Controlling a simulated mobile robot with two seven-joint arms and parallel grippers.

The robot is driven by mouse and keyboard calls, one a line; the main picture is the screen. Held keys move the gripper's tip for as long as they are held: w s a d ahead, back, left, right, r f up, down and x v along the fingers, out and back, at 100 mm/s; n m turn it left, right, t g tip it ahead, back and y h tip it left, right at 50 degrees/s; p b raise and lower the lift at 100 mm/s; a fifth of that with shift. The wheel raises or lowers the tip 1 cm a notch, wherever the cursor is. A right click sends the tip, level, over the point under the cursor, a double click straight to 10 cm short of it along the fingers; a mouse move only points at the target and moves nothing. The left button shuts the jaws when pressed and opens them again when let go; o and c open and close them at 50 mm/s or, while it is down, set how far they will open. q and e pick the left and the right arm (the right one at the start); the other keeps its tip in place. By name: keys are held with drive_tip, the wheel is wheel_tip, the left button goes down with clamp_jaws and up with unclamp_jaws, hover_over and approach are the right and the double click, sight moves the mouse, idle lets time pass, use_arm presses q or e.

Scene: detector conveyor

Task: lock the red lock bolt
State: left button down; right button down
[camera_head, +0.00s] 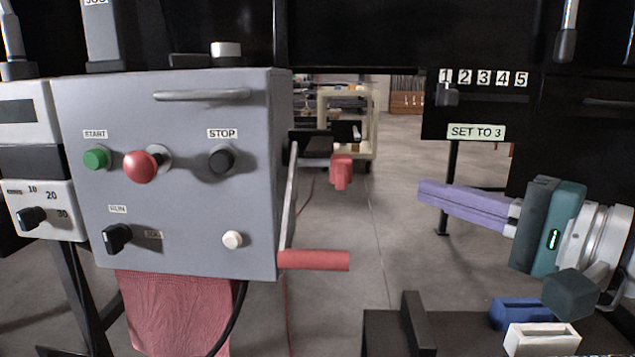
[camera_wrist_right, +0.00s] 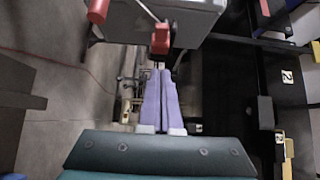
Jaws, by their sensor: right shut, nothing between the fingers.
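The red lock bolt (camera_head: 341,170) appears as a short red handle hanging at the end of a dark bracket on the right side of the grey control box (camera_head: 190,190). It also shows in the right wrist view (camera_wrist_right: 160,40), just beyond the fingertips. My right gripper (camera_head: 424,192) has long purple fingers, shut together and empty. It points left towards the bolt, with a visible gap between them in the head view. In the right wrist view the fingers (camera_wrist_right: 160,76) line up with the bolt. My left gripper is not in view.
A red crank handle (camera_head: 313,260) sticks out from the box's lower right side. A black panel with numbers and a "SET TO 3" label (camera_head: 476,132) hangs at the right. Blue (camera_head: 520,312) and white (camera_head: 541,340) blocks lie below my right gripper. Open floor shows between.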

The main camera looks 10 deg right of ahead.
sight(344, 182)
drive_tip(key=w+a, duration=0.5)
drive_tip(key=a, duration=0.1)
drive_tip(key=shift+w, duration=0.15)
drive_tip(key=shift+a, duration=0.1)
drive_tip(key=shift+w+a, duration=0.2)
drive_tip(key=shift+a, duration=0.55)
drive_tip(key=shift+w+a, duration=0.15)
drive_tip(key=shift+a, duration=0.55)
drive_tip(key=shift+d, duration=0.1)
